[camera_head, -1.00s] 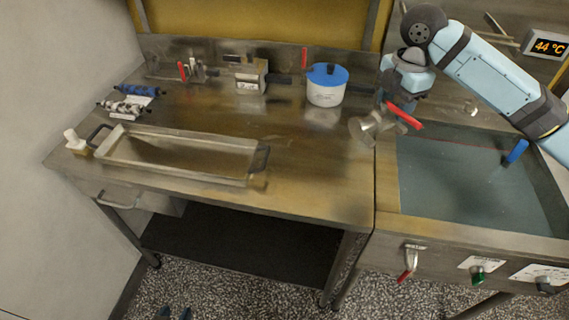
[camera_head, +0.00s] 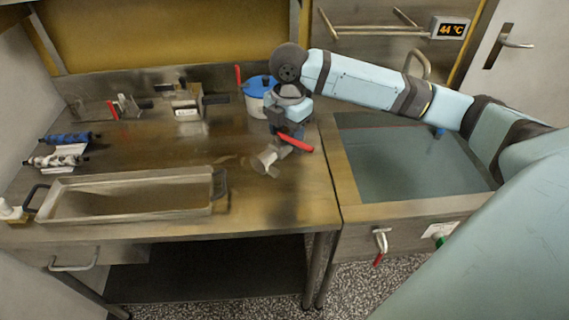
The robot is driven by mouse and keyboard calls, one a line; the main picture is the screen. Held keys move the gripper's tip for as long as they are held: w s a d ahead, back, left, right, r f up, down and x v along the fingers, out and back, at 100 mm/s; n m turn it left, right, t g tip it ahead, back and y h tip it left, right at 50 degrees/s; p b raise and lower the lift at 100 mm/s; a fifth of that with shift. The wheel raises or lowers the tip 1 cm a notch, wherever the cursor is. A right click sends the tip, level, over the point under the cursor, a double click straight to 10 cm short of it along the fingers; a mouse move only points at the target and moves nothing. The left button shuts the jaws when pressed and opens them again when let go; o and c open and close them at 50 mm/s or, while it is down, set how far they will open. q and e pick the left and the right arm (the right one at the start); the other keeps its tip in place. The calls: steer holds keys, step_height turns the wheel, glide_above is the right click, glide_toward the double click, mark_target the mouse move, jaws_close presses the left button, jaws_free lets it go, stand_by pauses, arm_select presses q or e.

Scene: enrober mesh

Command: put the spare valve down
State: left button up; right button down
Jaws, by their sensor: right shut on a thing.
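The spare valve (camera_head: 267,159) is a metal fitting with a red lever (camera_head: 296,143). My right gripper (camera_head: 285,135) is shut on it and holds it over the right part of the steel worktop (camera_head: 215,150), in front of the white pot. I cannot tell whether the valve touches the worktop. The gripper's fingers are partly hidden by the wrist and the lever. My left gripper is out of view.
A long steel tray (camera_head: 130,218) lies at the front left. A blue-lidded pot (camera_head: 257,92) stands behind my right gripper. A grey box (camera_head: 187,108) and two rollers (camera_head: 57,160) are further left. A tank (camera_head: 400,165) adjoins on the right. The worktop's middle is clear.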

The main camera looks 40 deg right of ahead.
step_height(320, 180, down, 10)
steer(key=shift+r+b, duration=0.1)
steer(key=shift+b, duration=0.2)
stand_by(0.3)
steer(key=c, duration=0.5)
jaws_free()
steer(key=shift+r, duration=0.2)
steer(key=r, duration=1.1)
steer(key=shift+d+r+p, duration=0.2)
steer(key=shift+r+p, duration=0.15)
steer(key=shift+p, duration=0.05)
